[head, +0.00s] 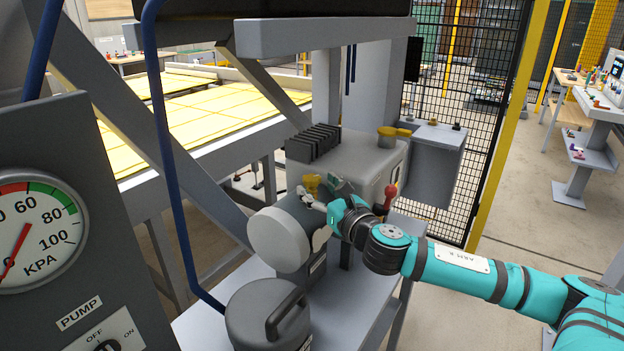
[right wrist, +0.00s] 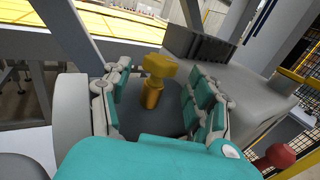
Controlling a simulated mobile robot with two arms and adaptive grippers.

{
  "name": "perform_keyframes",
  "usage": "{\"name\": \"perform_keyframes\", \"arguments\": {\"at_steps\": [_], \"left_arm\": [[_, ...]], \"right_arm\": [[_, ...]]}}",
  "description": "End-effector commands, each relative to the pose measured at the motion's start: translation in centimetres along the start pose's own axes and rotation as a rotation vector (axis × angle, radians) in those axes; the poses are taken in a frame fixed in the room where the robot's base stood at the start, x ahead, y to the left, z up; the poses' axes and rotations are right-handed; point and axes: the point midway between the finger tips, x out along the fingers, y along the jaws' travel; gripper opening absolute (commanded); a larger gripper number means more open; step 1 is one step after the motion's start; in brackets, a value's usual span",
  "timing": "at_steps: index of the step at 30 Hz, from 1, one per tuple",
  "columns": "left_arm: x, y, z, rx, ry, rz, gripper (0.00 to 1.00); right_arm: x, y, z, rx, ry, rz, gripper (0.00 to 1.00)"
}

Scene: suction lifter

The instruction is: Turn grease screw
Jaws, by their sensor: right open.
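The grease screw (right wrist: 153,82) is a gold screw with a flat, wing-like head, standing on the grey pump body. In the right wrist view it stands upright between the spread fingers of my right gripper (right wrist: 158,88), with gaps visible on both sides. In the head view the yellow screw head (head: 311,184) shows just beyond the fingers of my right gripper (head: 318,213), partly hidden by them. The right gripper is open and holds nothing. My left gripper is not in view.
A grey motor housing with a round end (head: 278,240) and black fins (head: 313,146) surrounds the spot. A red-knobbed lever (head: 391,192) stands close to my right wrist. A yellow cap (head: 387,137) sits behind. A pressure gauge (head: 40,228) and a blue hose (head: 163,130) are left.

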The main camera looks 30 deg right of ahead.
Motion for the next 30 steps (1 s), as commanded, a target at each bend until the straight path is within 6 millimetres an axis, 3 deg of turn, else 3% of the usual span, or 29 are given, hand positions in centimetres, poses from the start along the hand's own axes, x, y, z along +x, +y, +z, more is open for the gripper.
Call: {"name": "perform_keyframes", "arguments": {"at_steps": [7,18,30], "left_arm": [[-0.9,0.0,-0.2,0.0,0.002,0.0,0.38],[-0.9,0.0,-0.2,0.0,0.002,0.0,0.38],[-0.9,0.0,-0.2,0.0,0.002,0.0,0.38]], "right_arm": [[2.9,0.1,0.1,0.001,-0.001,0.001,0.6],[3.4,0.1,-0.1,-0.001,0.001,0.002,0.6],[3.4,0.1,0.0,0.0,0.001,0.002,0.07]]}}
